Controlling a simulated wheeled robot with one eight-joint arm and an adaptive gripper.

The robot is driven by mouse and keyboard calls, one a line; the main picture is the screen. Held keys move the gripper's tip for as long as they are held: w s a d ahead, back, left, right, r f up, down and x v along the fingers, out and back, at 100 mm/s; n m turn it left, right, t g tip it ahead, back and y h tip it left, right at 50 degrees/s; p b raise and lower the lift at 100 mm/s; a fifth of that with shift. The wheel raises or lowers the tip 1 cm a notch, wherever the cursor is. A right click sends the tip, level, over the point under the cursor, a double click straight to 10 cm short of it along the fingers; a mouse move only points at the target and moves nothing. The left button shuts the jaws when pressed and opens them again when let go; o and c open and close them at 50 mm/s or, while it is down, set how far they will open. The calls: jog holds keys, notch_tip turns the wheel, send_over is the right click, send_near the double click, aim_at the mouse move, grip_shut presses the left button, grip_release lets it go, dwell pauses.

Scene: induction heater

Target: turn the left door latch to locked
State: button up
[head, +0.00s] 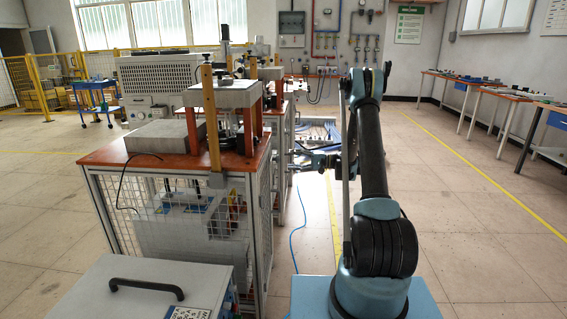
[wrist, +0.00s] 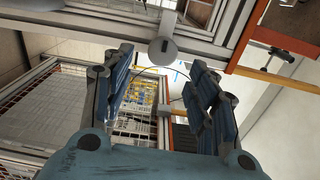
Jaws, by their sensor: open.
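A grey latch with a round knob (wrist: 163,52) and a short flat bar sits on an aluminium frame at the top centre of the wrist view. I cannot tell whether it is locked, and I cannot make it out in the head view. My gripper (wrist: 160,78) is open and empty, its blue-padded fingers apart on either side below the knob. The knob lies ahead of the fingertips, with no visible contact. In the head view my gripper (head: 303,161) is small, beside the right side of the workbench frames.
An orange-topped bench (head: 100,154) with wire-mesh sides stands left of my arm. A grey box with a black handle (head: 146,288) is at the front left. A blue hose (head: 295,240) lies on the floor. Open floor lies to the right, before the side tables (head: 500,93).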

jog(key=shift+d, duration=2.2)
jog(key=shift+s, duration=0.1)
jog(key=s+d+r+h, duration=0.1)
jog(key=s+r+h, duration=0.3)
jog(key=s+r, duration=0.5)
jog(key=s+r+h, duration=0.5)
jog(key=s+r, duration=0.1)
jog(key=s, duration=0.8)
jog(key=s+d+f+h, duration=0.3)
jog(key=s+d, duration=0.2)
jog(key=s, duration=0.5)
jog(key=s+d+f+t+h, duration=0.1)
jog(key=s+d+f+h, duration=0.2)
jog(key=s, duration=0.7)
jog(key=s+d+f+h, duration=0.3)
jog(key=s+d+f, duration=0.1)
jog(key=s+d, duration=0.3)
jog(key=s, duration=0.2)
jog(key=shift+s+n+t, duration=0.3)
jog(key=shift+s+n, duration=0.1)
jog(key=shift+c, duration=0.5)
